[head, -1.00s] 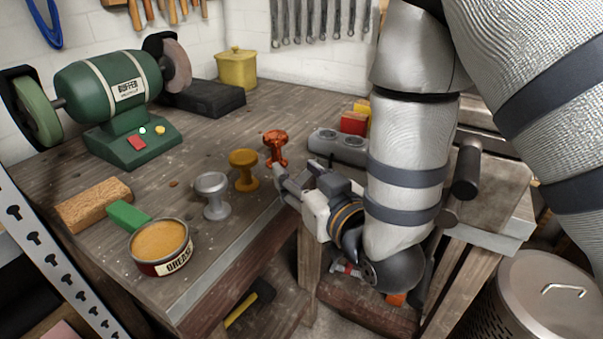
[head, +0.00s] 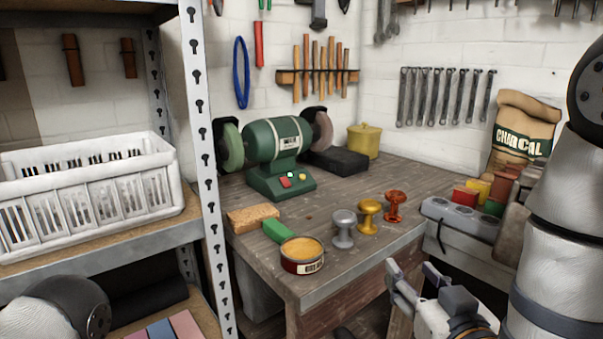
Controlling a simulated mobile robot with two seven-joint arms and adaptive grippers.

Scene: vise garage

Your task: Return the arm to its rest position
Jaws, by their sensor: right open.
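My right gripper (head: 412,279) is at the lower right in the head view, its fingers apart with nothing between them. It is in front of the workbench (head: 340,262), off its front edge and apart from the things on it. My right arm runs down the right edge of the picture. Part of my left arm shows at the lower left; its gripper is out of view.
A grease tin (head: 302,263), green block (head: 278,231), wooden block (head: 253,217) and green buffer (head: 276,150) are on the bench. A metal shelf post (head: 207,150) and white basket (head: 90,195) stand left. A grey power strip (head: 460,217) is near my right arm.

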